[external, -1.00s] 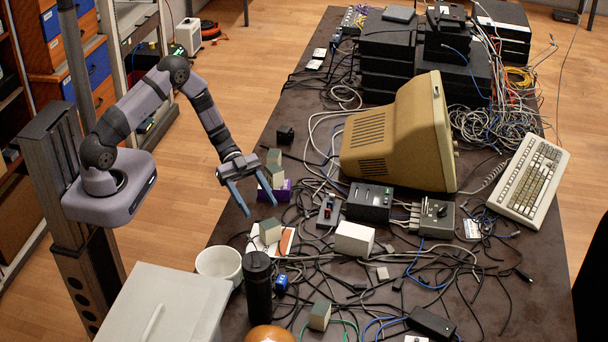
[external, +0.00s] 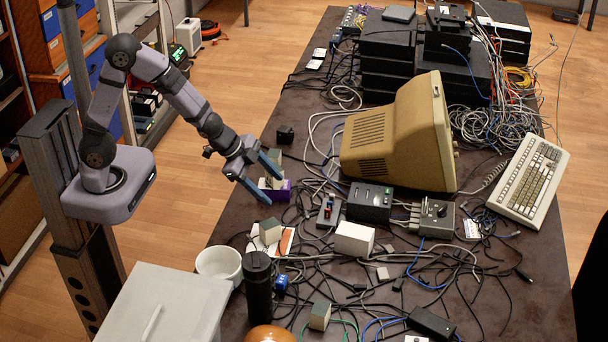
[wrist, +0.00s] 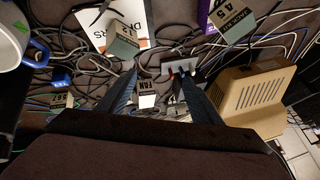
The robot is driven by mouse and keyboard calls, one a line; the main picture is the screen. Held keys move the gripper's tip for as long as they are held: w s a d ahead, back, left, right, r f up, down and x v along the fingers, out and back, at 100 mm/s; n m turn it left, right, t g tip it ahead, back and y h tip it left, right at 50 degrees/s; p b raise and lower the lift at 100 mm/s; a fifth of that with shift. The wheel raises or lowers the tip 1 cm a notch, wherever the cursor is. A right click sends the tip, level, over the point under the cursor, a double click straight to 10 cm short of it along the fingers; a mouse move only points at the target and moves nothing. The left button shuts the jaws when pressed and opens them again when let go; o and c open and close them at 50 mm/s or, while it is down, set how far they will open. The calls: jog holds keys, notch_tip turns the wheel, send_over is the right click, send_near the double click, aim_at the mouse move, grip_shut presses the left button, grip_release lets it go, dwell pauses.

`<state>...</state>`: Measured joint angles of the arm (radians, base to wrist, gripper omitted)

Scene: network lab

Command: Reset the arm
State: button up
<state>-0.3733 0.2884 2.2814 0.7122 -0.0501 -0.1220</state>
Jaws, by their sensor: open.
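My gripper (external: 270,181) is open, its blue-grey fingers spread with nothing between them, in the external view.
A beige monitor (external: 405,135), black boxes (external: 390,45) and a keyboard (external: 534,182) stand to the right. A white bowl (external: 219,264), a black cylinder (external: 258,285) and a lidded grey bin (external: 165,305) are at the front left. Cables cover much of the table.

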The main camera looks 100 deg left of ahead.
jog(key=s+d+n+g+h, duration=0.1)
jog(key=s+d+g, duration=0.2)
jog(key=s+d, duration=0.5)
jog(key=s+d+r+n+g+h, duration=0.1)
jog(key=s+d+g, duration=0.2)
jog(key=s+d, duration=0.5)
jog(key=s, duration=0.4)
jog(key=shift+s+n+g, duration=0.3)
jog(key=shift+s, duration=0.1)
